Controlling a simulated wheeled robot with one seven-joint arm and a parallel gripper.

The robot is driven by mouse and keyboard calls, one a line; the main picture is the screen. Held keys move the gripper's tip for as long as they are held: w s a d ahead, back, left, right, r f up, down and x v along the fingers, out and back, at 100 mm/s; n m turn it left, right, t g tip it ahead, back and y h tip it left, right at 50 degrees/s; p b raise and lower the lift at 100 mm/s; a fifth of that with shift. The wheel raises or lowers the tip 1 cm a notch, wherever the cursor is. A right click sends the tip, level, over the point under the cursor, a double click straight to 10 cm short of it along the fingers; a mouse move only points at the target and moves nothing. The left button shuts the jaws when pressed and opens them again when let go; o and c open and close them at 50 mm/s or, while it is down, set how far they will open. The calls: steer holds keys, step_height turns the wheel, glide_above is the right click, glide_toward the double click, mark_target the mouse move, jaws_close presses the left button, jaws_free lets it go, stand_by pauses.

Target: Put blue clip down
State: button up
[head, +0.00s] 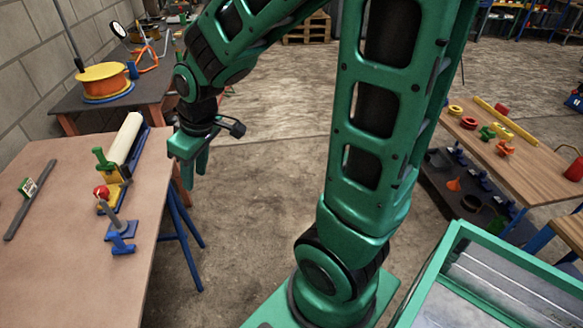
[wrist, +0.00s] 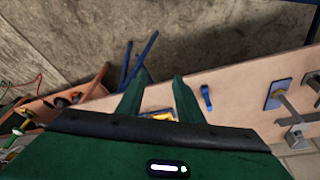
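My gripper (head: 194,178) hangs with its fingers pointing down, just off the right edge of the left table. In the wrist view its two fingers (wrist: 161,78) stand apart, with floor and table showing between them and nothing clearly held. A small blue piece (wrist: 206,97), which may be the blue clip, lies on the tabletop to the right of the fingers.
The left table (head: 60,270) also bears a red-topped tool (head: 103,193), a cream roll (head: 125,138) and a grey bar (head: 28,205). A dark table behind holds an orange reel (head: 104,78). A wooden table (head: 530,165) with coloured parts stands right. Floor between is clear.

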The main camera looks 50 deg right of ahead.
steer(key=s+d+r+m+g, duration=0.1)
steer(key=s+d+m, duration=0.4)
steer(key=s, duration=0.6)
steer(key=s+d+r+m+g+h, duration=0.1)
steer(key=s+d+r+m+g, duration=0.1)
steer(key=s+d+m, duration=0.4)
steer(key=s+d+r, duration=0.1)
steer(key=s+d, duration=0.3)
steer(key=s, duration=0.1)
steer(key=shift+d, duration=0.25)
steer(key=shift+w+f, duration=0.25)
steer(key=shift+w, duration=0.4)
